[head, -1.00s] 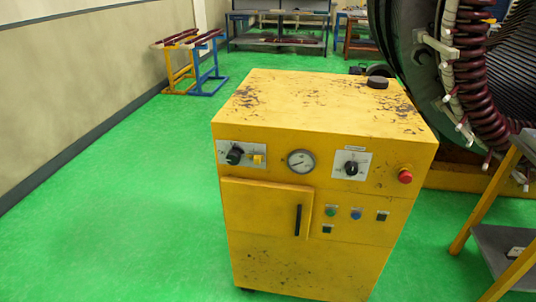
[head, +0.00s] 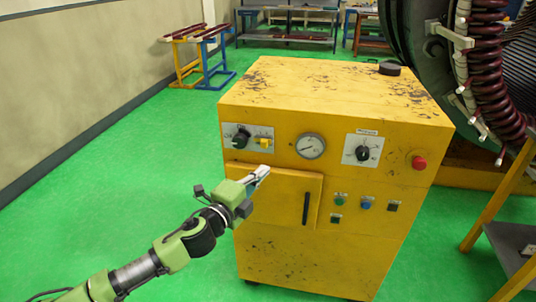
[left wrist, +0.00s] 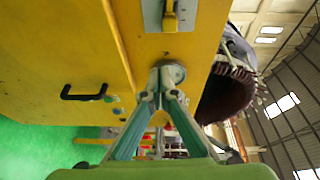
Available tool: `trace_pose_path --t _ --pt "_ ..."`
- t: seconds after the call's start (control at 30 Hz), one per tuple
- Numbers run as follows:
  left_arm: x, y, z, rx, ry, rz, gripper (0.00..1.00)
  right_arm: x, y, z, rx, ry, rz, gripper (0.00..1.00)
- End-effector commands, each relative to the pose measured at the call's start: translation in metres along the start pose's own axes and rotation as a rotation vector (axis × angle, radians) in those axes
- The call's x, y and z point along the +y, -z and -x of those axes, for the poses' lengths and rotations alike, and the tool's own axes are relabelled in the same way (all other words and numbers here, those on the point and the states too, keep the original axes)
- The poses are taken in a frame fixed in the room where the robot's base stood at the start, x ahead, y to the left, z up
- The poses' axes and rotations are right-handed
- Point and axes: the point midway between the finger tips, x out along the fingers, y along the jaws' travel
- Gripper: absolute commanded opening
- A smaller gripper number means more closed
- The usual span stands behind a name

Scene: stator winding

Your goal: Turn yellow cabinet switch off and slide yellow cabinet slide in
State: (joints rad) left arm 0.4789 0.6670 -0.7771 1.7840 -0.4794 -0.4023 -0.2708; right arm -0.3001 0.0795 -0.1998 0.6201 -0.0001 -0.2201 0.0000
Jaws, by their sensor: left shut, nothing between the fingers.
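The yellow cabinet (head: 330,105) stands in the middle of the head view. Its upper left panel carries a dark rotary knob (head: 241,138) and a small yellow piece (head: 265,142). The yellow piece also shows near the top edge of the left wrist view (left wrist: 171,20). I cannot tell which of these is the switch and which the slide. A second dark rotary knob (head: 362,153) sits on the right panel. My left gripper (head: 264,170) is shut and empty, in front of the cabinet just below the yellow piece, apart from it. My right gripper is not in view.
The cabinet front also has a round gauge (head: 311,145), a red button (head: 419,162), several small buttons and a door with a black handle (head: 306,208). A large stator (head: 480,70) stands behind right. A stand (head: 510,235) is at the right. Green floor at left is clear.

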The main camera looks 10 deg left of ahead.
Motion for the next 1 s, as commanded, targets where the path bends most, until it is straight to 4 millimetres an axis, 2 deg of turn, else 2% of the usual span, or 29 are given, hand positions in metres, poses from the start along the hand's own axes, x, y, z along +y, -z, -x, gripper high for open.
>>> trace_pose_path --t 0.13,0.43,0.57,0.67,1.0 --pt "-0.015 0.008 0.002 0.019 0.027 -0.035 0.00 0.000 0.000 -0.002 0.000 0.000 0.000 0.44" --pt "-0.016 0.008 0.002 0.019 0.027 -0.035 0.00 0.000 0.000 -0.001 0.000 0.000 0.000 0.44" --pt "-0.017 0.008 -0.005 0.019 0.028 -0.034 0.00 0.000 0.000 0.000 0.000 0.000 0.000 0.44" --pt "-0.018 0.009 -0.018 0.019 0.029 -0.033 0.00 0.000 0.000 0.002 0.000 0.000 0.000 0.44" --pt "-0.019 0.010 -0.081 0.018 0.028 -0.033 0.00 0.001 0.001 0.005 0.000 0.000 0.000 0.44"
